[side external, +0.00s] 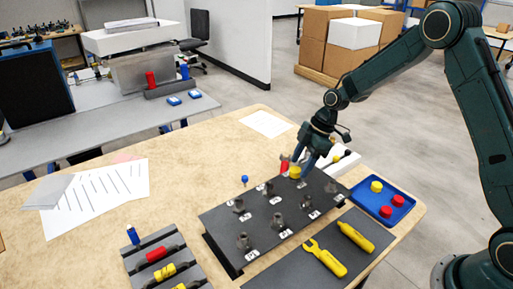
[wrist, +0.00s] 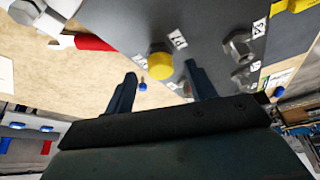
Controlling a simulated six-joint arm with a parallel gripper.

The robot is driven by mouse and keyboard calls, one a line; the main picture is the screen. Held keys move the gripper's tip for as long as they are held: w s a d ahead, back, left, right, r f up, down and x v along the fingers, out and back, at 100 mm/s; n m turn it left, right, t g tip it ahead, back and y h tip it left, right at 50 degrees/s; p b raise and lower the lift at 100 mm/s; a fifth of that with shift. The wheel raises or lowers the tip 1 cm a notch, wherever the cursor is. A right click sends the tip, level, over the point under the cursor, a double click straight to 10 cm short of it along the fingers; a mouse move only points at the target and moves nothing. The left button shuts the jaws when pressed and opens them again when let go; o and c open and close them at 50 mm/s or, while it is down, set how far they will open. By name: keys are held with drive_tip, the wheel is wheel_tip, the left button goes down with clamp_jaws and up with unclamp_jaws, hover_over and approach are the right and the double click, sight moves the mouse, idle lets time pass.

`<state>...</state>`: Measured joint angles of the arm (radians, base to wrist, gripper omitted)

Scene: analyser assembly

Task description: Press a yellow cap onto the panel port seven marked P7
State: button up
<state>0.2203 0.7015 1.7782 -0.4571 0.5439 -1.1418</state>
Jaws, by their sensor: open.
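A yellow cap (side external: 295,172) sits at the far corner of the dark panel (side external: 225,225), on or over a port there. In the wrist view the yellow cap (wrist: 160,65) is beside a white label (wrist: 177,38) that looks like P7 or P1; I cannot tell which. My gripper (side external: 303,166) is just above the cap, pointing down. In the wrist view its two fingers are spread, with the cap showing between and just beyond their tips. The port under the cap is hidden. Another yellow cap (side external: 376,186) lies in the blue tray (side external: 363,201).
Two red caps (side external: 386,211) share the tray. Other panel ports (side external: 243,241) carry metal fittings. A yellow wrench (side external: 326,258) and yellow-handled tool (side external: 356,237) lie on the dark mat in front. A blue-topped pin (side external: 245,180) stands behind the panel.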

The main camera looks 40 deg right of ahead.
drive_tip(key=v, duration=1.2)
drive_tip(key=shift+r, duration=0.1)
drive_tip(key=s+a+r+m+t+h, duration=0.1)
drive_tip(key=s+a+r+m, duration=0.15)
drive_tip(key=s+r, duration=0.4)
drive_tip(key=s+a+r+m+t+h, duration=0.1)
drive_tip(key=s+a+r+m, duration=0.1)
drive_tip(key=s+r+m, duration=0.4)
drive_tip(key=s+m+t+h, duration=0.1)
drive_tip(key=s+m, duration=0.4)
drive_tip(key=s, duration=1.2)
drive_tip(key=shift+f+t+h, duration=0.3)
drive_tip(key=shift+t+h, duration=0.1)
drive_tip(key=shift+h, duration=0.2)
drive_tip(key=shift+s+a, duration=0.15)
